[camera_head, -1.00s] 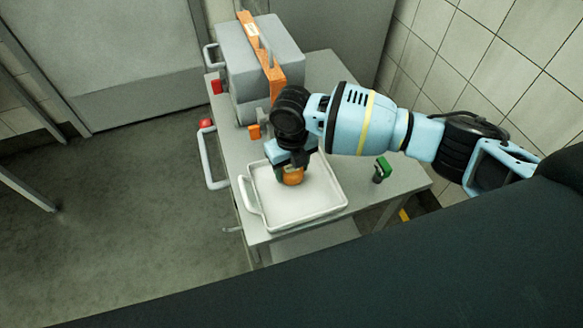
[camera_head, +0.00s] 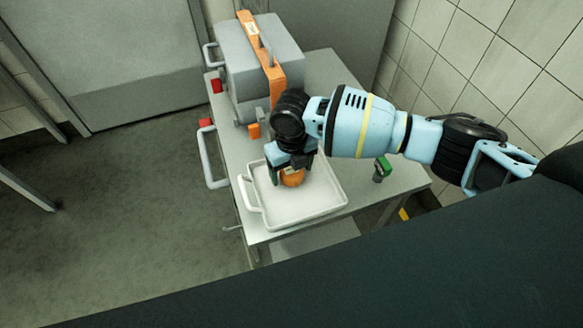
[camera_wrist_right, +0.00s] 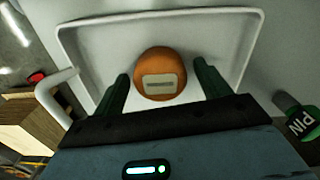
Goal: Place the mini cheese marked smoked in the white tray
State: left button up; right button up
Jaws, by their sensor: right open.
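The mini cheese (camera_head: 292,178) is a small orange round in the white tray (camera_head: 312,210). In the right wrist view the cheese (camera_wrist_right: 160,74) shows a pale label whose print is too small to read, and it rests on the floor of the tray (camera_wrist_right: 95,50). My right gripper (camera_head: 290,176) is above the tray at the cheese. Its two green fingers stand apart on either side of the cheese, with gaps showing in the right wrist view (camera_wrist_right: 163,88). My left gripper is not in view.
A grey box with an orange band (camera_head: 262,60) stands at the back of the metal table (camera_head: 325,72). A green object (camera_head: 382,168) sits right of the tray; in the wrist view it reads "PIN" (camera_wrist_right: 300,120). A tiled wall is at the right.

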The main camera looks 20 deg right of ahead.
aim_at(291, 169)
notch_tip(291, 169, up, 12)
jog(key=shift+r+p, duration=0.15)
jog(key=shift+p, duration=0.2)
